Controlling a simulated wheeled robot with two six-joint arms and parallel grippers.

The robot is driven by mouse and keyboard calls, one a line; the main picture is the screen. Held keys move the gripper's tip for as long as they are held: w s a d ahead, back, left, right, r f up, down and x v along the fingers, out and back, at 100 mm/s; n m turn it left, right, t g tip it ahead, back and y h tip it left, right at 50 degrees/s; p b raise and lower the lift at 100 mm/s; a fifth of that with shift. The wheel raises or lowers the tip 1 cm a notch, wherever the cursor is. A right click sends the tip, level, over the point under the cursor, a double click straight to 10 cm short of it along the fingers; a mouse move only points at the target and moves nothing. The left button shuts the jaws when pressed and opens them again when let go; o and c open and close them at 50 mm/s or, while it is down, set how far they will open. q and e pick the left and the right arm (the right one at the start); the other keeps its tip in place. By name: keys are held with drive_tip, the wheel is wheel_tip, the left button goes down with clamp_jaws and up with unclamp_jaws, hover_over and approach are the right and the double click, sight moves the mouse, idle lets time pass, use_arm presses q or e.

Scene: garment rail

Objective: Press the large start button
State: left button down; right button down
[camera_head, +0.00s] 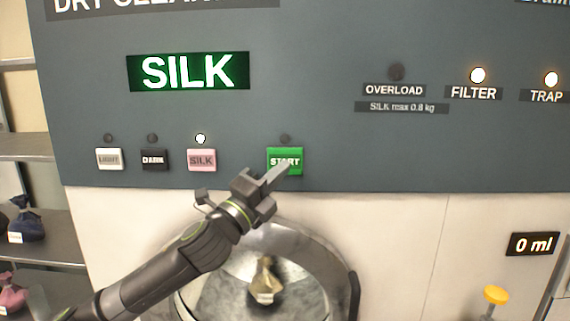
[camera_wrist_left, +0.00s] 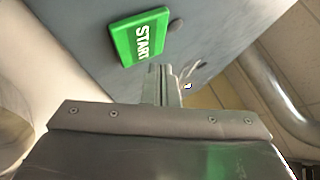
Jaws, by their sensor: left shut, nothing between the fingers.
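The green START button (camera_head: 285,158) is on the dark panel, right of the pink SILK button (camera_head: 202,160). The lamp above the START button is dark; the lamp above SILK is lit. My left gripper (camera_head: 284,172) is shut and empty, its fingertips overlapping the lower part of the START button in the head view. In the left wrist view the START button (camera_wrist_left: 140,36) lies beyond and to the left of the shut fingers (camera_wrist_left: 161,70), with a visible gap in that picture. I cannot tell whether they touch. My right gripper is not in view.
The display (camera_head: 188,71) reads SILK. White LIGHT (camera_head: 109,159) and black DARK (camera_head: 152,160) buttons sit left of SILK. FILTER (camera_head: 478,76) and TRAP lamps are lit; OVERLOAD is dark. Below is a round door (camera_head: 325,265) with a tan bundle (camera_head: 264,283) behind it. Shelves stand left.

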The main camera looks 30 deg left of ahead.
use_arm(q)
drive_tip(key=shift+w+a, duration=0.25)
drive_tip(key=shift+w, duration=0.2)
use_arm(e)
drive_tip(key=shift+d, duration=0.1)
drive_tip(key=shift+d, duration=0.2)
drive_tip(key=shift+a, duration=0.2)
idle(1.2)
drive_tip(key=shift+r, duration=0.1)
use_arm(q)
drive_tip(key=shift+w+a, duration=0.25)
drive_tip(key=shift+w, duration=0.1)
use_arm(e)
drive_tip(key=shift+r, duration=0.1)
